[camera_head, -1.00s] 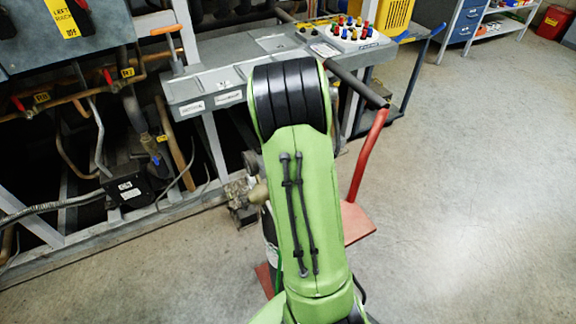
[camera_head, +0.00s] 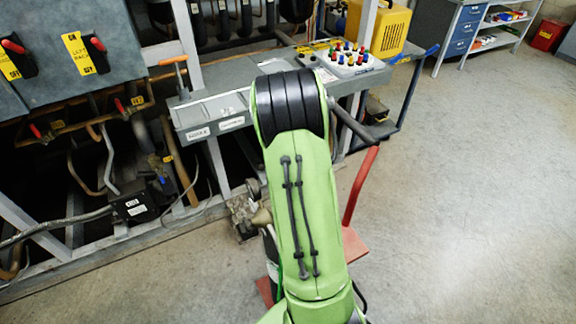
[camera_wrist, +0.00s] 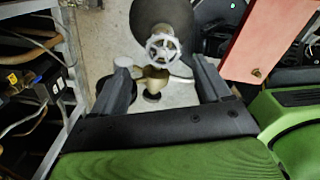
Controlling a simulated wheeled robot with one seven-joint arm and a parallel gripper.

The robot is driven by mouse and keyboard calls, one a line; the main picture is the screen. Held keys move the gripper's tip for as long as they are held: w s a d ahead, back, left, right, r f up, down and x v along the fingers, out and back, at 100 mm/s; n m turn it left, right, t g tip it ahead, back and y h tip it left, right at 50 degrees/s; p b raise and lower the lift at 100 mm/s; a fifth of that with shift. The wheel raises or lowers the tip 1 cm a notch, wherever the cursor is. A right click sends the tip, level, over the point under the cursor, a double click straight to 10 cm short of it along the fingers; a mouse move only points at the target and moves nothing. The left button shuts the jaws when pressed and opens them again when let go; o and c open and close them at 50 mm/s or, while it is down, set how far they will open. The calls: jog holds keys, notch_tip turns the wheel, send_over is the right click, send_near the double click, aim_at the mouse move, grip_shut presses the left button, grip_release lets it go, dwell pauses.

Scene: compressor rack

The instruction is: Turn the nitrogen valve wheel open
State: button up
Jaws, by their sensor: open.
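The valve wheel (camera_wrist: 163,48) is a pale grey spoked handwheel near the top middle of the wrist view. It sits above a brass valve body (camera_wrist: 154,80), with a dark rounded cylinder (camera_wrist: 165,14) behind it. My gripper (camera_wrist: 161,66) is open, with one dark finger to the left of the wheel and one to the right. The wheel lies between and beyond the fingertips, with no visible contact. In the head view my green arm hides the gripper and the wheel; a brass fitting (camera_head: 262,217) shows at the arm's left edge.
A red hand cart (camera_head: 360,190) stands just right of my arm; its red panel (camera_wrist: 262,42) is close to the right finger. The compressor rack (camera_head: 195,215) with pipes fills the left. A grey bench (camera_head: 215,108) lies beyond. Floor at right is clear.

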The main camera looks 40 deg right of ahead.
jog(key=f+n+p, duration=0.1)
jog(key=f+p, duration=0.1)
jog(key=f+n+p, duration=0.1)
jog(key=f, duration=0.1)
jog(key=f+n+p, duration=0.1)
jog(key=f+p, duration=0.1)
jog(key=f, duration=0.1)
jog(key=shift+s+a+p, duration=0.15)
jog(key=shift+s+p, duration=0.1)
jog(key=shift+p, duration=0.05)
jog(key=shift+r+m+p, duration=0.4)
jog(key=shift+m+p, duration=0.4)
jog(key=shift+p, duration=0.1)
jog(key=shift+r+m+p, duration=0.15)
jog(key=shift+m+p, duration=0.45)
jog(key=shift+m, duration=0.4)
jog(key=m+b, duration=0.1)
jog(key=m, duration=0.1)
jog(key=m+b, duration=0.1)
jog(key=shift+f+m, duration=0.35)
jog(key=shift+m, duration=0.05)
jog(key=m+b, duration=0.1)
jog(key=m, duration=0.2)
jog(key=shift+m, duration=0.3)
jog(key=shift+r+m+b, duration=0.1)
jog(key=shift+m+b, duration=0.2)
jog(key=shift+m, duration=0.9)
jog(key=c, duration=0.8)
jog(key=shift+b, duration=0.35)
